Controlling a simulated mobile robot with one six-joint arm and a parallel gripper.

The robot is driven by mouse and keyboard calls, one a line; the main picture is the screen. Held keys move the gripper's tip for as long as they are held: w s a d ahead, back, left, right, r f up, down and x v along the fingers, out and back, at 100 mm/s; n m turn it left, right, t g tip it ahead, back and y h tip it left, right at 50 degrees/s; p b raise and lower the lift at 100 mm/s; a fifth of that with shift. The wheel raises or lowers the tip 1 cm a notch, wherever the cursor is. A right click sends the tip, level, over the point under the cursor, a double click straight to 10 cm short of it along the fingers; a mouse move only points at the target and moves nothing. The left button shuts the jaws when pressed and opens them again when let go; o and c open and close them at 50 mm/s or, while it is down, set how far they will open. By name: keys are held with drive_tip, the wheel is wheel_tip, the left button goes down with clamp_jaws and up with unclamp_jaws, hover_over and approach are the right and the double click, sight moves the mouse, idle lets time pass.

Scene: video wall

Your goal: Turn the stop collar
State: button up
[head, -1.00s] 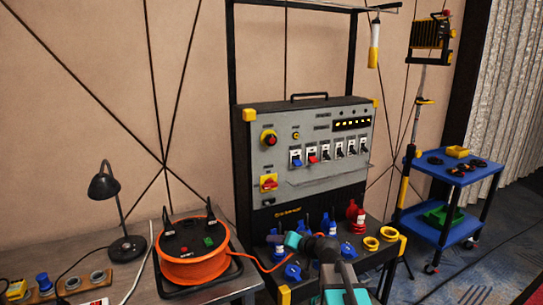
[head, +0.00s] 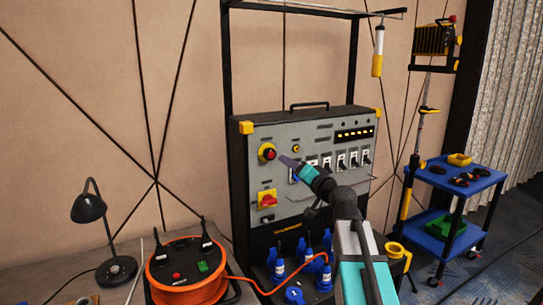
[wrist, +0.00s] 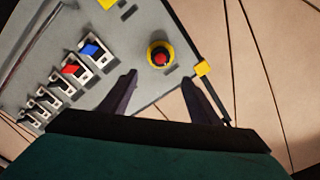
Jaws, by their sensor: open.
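The emergency stop (head: 267,152) is a red button in a yellow collar at the upper left of the grey panel (head: 312,135). In the wrist view the yellow collar (wrist: 151,50) with its red button lies ahead of and between my fingertips. My gripper (head: 284,161) is raised in front of the panel, just right of the stop, and points toward it. In the wrist view my gripper (wrist: 160,79) is open and empty, with its two dark fingers apart. I see no contact with the collar, and the gap in depth is hard to judge.
A yellow-and-red rotary switch (head: 267,199) sits below the stop. A row of switches, including a red one (wrist: 72,69) and a blue one (wrist: 91,49), is nearby. An orange cable reel (head: 188,270) and a black lamp (head: 105,235) stand at left; a blue cart (head: 452,176) stands at right.

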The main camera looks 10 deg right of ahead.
sight(273, 155)
drive_tip(key=shift+w+a, duration=0.1)
drive_tip(key=shift+w, duration=0.15)
drive_tip(key=shift+p+x, duration=1.8)
drive_tip(key=shift+x, duration=4.85)
drive_tip(key=shift+f, duration=0.1)
drive_tip(key=shift+c, duration=0.2)
drive_tip(key=c, duration=1)
